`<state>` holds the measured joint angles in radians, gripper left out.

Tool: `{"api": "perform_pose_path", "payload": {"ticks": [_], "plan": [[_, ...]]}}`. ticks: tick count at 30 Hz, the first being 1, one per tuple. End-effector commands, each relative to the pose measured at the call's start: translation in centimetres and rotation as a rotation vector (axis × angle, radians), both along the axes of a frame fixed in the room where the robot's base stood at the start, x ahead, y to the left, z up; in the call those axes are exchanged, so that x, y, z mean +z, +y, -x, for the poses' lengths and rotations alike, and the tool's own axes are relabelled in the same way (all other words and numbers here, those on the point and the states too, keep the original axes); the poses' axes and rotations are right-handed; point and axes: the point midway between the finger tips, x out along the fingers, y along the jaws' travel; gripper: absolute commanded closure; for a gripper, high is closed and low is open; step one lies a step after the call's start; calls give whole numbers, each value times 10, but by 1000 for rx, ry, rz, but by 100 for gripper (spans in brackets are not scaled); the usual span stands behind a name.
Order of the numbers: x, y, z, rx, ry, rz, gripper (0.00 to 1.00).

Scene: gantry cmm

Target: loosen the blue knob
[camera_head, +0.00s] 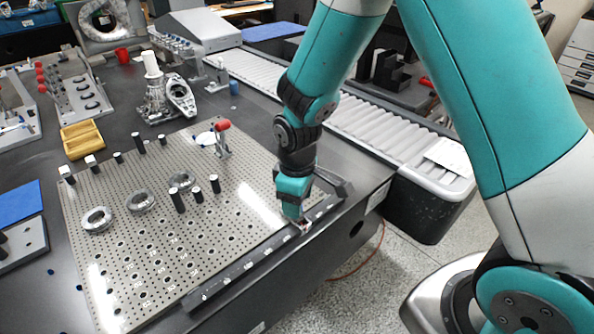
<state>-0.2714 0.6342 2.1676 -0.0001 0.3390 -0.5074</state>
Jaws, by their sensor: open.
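My gripper (301,226) points down at the right edge of the perforated metal plate (235,235), over the dark rail (255,262) along that edge. The jaws are open, but they are small and the gap between them is hard to see. A small reddish and pale part shows at the fingertips; I cannot tell what it is or whether they touch it. I cannot clearly make out a blue knob there; the gripper may hide it. A small dark blue cylinder (234,88) stands far off on the table behind the plate.
Black posts, metal rings (96,219) and a red-knobbed clamp (222,140) stand on the plate. A yellow tray (82,139) and a fixture with red knobs (78,95) lie at left. A ribbed grey conveyor (390,140) runs behind my arm. Open floor lies at lower right.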

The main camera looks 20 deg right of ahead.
Motion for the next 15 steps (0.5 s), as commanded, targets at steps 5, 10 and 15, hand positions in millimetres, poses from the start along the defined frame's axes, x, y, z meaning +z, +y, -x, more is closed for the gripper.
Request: {"api": "perform_pose_path", "payload": {"ticks": [5,10,15], "plan": [[38,0,-1,0,-6,-2,47],[83,0,-1,0,-8,-2,47],[124,0,-1,0,-6,-1,47]]}}
